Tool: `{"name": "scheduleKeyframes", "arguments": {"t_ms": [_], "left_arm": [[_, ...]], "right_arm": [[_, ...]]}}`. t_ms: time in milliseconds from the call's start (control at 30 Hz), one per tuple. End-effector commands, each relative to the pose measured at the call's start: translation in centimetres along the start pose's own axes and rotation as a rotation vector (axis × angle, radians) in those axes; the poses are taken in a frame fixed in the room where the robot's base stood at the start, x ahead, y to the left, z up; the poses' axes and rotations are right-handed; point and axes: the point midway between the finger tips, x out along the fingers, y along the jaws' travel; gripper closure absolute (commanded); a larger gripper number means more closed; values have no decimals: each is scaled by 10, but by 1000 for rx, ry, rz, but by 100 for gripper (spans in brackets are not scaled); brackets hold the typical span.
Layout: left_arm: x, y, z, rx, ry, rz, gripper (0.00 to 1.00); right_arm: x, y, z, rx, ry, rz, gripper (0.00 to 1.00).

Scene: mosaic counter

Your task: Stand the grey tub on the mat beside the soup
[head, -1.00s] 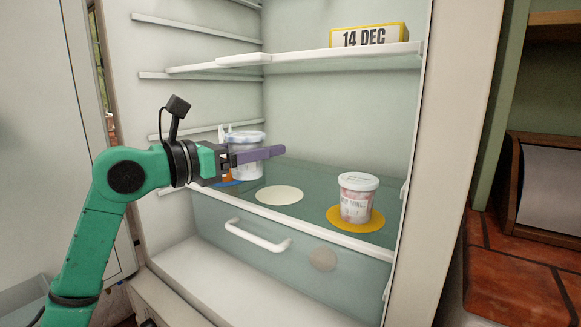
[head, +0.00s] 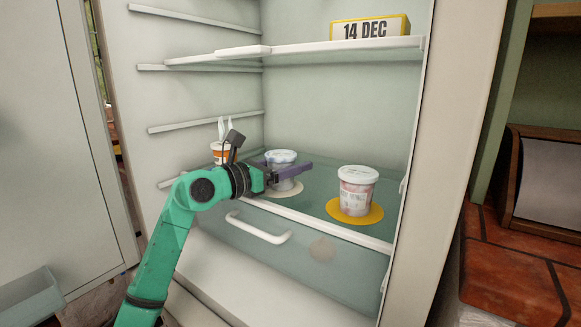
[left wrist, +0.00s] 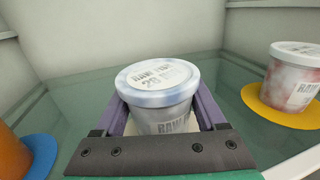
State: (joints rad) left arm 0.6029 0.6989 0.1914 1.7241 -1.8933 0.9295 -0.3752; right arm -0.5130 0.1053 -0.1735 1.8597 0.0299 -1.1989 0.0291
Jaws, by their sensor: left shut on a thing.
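The grey tub (head: 281,157) has a white lid and stands upright between the purple fingers of my left gripper (head: 288,170), shut around its sides. In the left wrist view the tub (left wrist: 158,84) fills the middle, its lid lettered. It is over the white mat (head: 294,190); whether its base touches cannot be told. A pink-and-white tub (head: 356,190) stands on the yellow mat (head: 371,214) to the right. An orange container (head: 220,150) stands at the left, on the blue mat (left wrist: 42,154). I cannot tell which is the soup. My right gripper is not in view.
The glass shelf (head: 316,200) has free room between the white and yellow mats. A "14 DEC" sign (head: 369,29) sits on the shelf above. The fridge side walls bound the space, and a drawer handle (head: 258,230) is below.

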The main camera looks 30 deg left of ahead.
Motion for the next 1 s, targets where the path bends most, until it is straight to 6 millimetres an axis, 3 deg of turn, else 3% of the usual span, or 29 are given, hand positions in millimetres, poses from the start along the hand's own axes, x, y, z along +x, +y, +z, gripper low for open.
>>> {"name": "scheduleKeyframes", "arguments": {"t_ms": [233, 267, 300, 333, 700, 1000], "left_arm": [[0, 0, -2, 0, -1, 0, 94], [0, 0, -2, 0, 1, 0, 23], [0, 0, -2, 0, 1, 0, 8], [0, 0, -2, -1, 1, 0, 0], [-2, 0, 1, 0, 1, 1, 0], [-63, 0, -4, 2, 4, 2, 0]], "right_arm": [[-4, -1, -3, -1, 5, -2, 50], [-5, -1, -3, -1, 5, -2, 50], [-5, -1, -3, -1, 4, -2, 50], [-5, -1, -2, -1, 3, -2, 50], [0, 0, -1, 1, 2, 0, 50], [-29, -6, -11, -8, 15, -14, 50]]}}
